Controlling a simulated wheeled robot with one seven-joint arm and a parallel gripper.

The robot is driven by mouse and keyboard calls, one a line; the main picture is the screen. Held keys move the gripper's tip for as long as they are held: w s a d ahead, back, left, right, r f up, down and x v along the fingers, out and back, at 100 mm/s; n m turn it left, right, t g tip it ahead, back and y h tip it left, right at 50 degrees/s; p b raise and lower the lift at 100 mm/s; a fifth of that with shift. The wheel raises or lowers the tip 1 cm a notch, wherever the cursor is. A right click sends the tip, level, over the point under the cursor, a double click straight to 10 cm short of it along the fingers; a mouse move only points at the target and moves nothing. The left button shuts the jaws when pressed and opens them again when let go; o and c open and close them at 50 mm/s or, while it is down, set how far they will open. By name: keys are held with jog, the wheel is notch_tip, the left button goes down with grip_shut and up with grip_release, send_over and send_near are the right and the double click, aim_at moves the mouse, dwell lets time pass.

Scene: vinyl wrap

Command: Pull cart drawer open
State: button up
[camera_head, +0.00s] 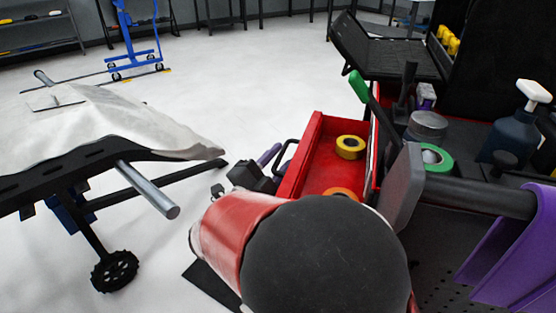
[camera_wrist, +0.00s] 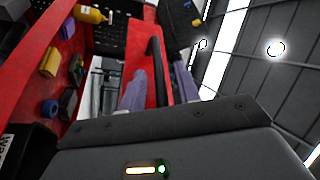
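The cart's red drawer (camera_head: 318,132) stands pulled out from the cart in the head view, and I see into it from above. Its black bar handle (camera_head: 284,153) is on the drawer's left end. My gripper (camera_head: 269,155) is beside the handle, partly hidden behind my own arm. In the wrist view my two purple fingertips (camera_wrist: 161,88) are spread apart, with the black handle (camera_wrist: 156,68) and red drawer front (camera_wrist: 138,58) showing between them. I cannot tell whether a finger touches the handle.
A yellow tape roll (camera_head: 350,147) and an orange roll (camera_head: 341,193) lie in the drawer. The cart top holds a green tape roll (camera_head: 435,158), a blue spray bottle (camera_head: 510,135) and other tools. A covered panel on a wheeled stand (camera_head: 120,125) is at left. Pale floor (camera_head: 240,75) is clear behind.

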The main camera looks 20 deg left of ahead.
grip_shut()
jog(key=a, duration=0.4)
jog(key=shift+b, duration=0.3)
grip_release()
